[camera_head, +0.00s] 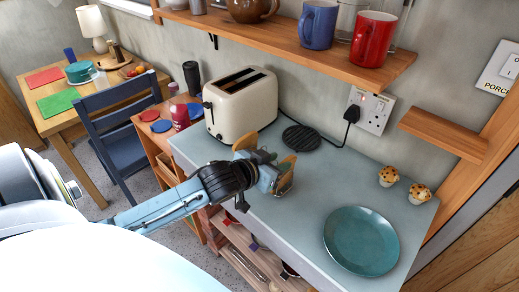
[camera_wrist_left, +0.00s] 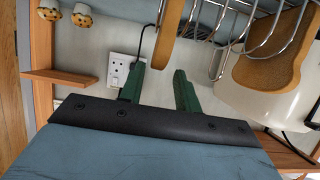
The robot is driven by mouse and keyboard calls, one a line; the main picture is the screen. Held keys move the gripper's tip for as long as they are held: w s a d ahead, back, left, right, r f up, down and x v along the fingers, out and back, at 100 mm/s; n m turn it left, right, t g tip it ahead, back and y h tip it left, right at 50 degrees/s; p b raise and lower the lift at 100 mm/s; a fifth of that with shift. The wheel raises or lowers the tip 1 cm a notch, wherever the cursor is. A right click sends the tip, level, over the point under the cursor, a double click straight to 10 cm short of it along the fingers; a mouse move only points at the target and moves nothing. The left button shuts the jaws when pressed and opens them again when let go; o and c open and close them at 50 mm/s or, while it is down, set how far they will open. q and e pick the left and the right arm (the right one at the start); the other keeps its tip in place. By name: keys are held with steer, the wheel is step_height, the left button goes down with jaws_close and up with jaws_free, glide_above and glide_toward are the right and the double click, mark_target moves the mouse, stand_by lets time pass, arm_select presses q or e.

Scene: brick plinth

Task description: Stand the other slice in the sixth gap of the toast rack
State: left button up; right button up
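The toast rack (camera_head: 284,184) stands on the grey-blue counter, partly hidden behind my left gripper; its wire loops (camera_wrist_left: 232,25) show in the left wrist view. One brown slice (camera_head: 246,142) is on the toaster side and shows broad face among the wires in the wrist view (camera_wrist_left: 270,58). The other slice (camera_head: 286,163) is at the rack's right side, nearly edge-on in the wrist view (camera_wrist_left: 171,38). My left gripper (camera_head: 268,165) is at the rack; its green fingers (camera_wrist_left: 159,72) are apart, with that slice's end near their tips. Contact is unclear. My right gripper is out of view.
A cream toaster (camera_head: 240,105) stands behind the rack, beside a black round mat (camera_head: 301,138). A teal plate (camera_head: 361,241) and two muffins (camera_head: 388,176) are to the right. A shelf with mugs (camera_head: 319,25) hangs above. The counter between rack and plate is clear.

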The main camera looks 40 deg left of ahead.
arm_select(q)
steer(key=v, duration=0.9)
stand_by(0.3)
steer(key=s+d+f+m+g+y, duration=0.1)
steer(key=s+d+f+g, duration=0.4)
steer(key=s, duration=0.3)
steer(key=s+d+f+g, duration=0.3)
steer(key=s+f+g, duration=0.2)
steer(key=s+f, duration=0.2)
step_height(320, 180, down, 26)
steer(key=s+g+b, duration=0.1)
steer(key=s+b, duration=0.1)
steer(key=b, duration=0.1)
steer(key=s+a+f+g+b, duration=0.1)
steer(key=s+a+f+b, duration=0.1)
steer(key=s+f, duration=1.4)
step_height(320, 180, down, 3)
steer(key=shift+s+a+r, duration=0.1)
steer(key=shift+s+a, duration=0.05)
steer(key=shift+a, duration=0.25)
